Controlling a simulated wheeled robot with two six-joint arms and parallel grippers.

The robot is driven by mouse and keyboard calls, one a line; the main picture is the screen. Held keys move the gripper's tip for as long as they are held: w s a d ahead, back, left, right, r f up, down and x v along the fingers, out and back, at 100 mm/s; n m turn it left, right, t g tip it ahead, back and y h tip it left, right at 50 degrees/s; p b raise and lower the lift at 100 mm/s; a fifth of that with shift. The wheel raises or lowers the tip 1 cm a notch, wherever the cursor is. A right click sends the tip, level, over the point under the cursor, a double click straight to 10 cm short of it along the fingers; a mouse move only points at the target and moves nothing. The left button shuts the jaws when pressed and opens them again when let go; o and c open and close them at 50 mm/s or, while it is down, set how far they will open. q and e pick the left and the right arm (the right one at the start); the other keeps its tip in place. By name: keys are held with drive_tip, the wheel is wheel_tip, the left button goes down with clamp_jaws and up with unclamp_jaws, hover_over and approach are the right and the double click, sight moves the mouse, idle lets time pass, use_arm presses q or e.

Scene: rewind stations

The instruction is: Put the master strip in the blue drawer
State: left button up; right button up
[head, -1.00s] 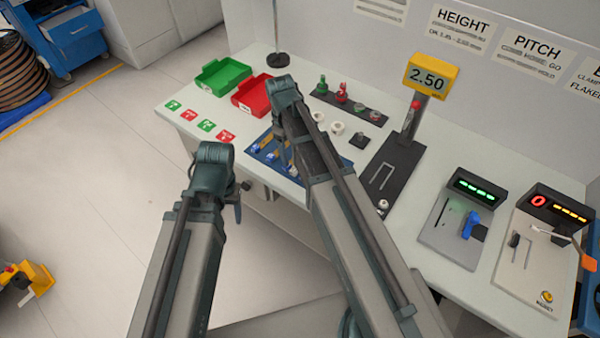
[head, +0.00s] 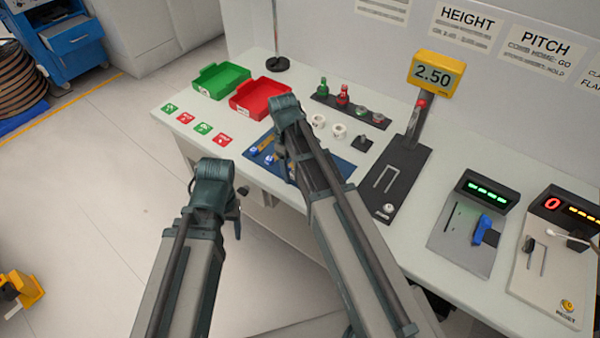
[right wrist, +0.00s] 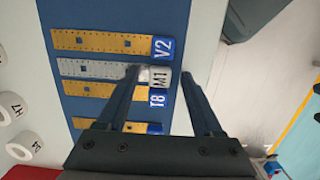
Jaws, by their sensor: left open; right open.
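The master strip (right wrist: 88,69) is a silver-grey strip with a white M1 tag. In the right wrist view it lies on a blue mat (right wrist: 112,18) among yellow strips tagged V2 (right wrist: 98,42) and T8 (right wrist: 95,91). My right gripper (right wrist: 160,76) is open, with its fingertips on either side of the M1 tag. I cannot tell whether they touch it. My left gripper (head: 239,208) is open and empty, in front of the bench's near edge. The blue drawer (head: 76,42) is in a blue cabinet at the far upper left and looks pulled out.
A green tray (head: 222,78) and a red tray (head: 262,95) stand on the bench beyond the mat. White rings (head: 339,131) and a gauge with a 2.50 display (head: 434,75) are to the right. Open floor (head: 100,170) lies left of the bench.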

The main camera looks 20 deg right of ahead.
clamp_jaws()
use_arm(q)
drive_tip(key=shift+r, duration=0.15)
use_arm(e)
drive_tip(key=shift+r, duration=0.15)
